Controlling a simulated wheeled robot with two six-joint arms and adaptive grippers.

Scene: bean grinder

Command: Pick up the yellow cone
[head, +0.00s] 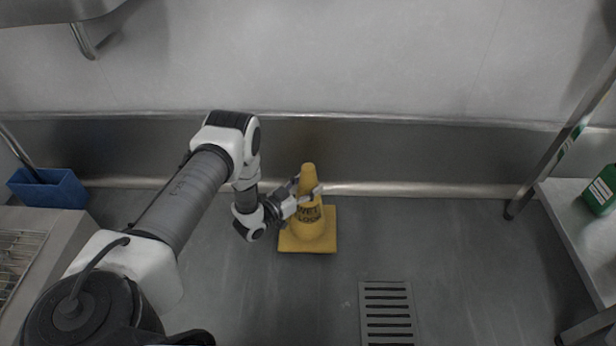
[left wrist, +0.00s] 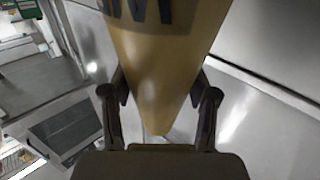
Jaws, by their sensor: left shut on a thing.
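The yellow cone (head: 310,225) with dark lettering stands upright on the grey floor near the back wall, its square base flat on the floor as far as I can see. My left gripper (head: 306,192) comes in from the left and is shut on the cone's upper part. In the left wrist view the cone (left wrist: 160,75) fills the middle, with its tip toward the palm. The fingers of the left gripper (left wrist: 160,112) lie on both sides of it. My right gripper is not in view.
A floor drain grate (head: 387,312) lies to the front right of the cone. A metal shelf (head: 580,225) with a green bottle (head: 602,190) stands at the right. A blue bin (head: 48,188) is at the left. The floor between cone and shelf is clear.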

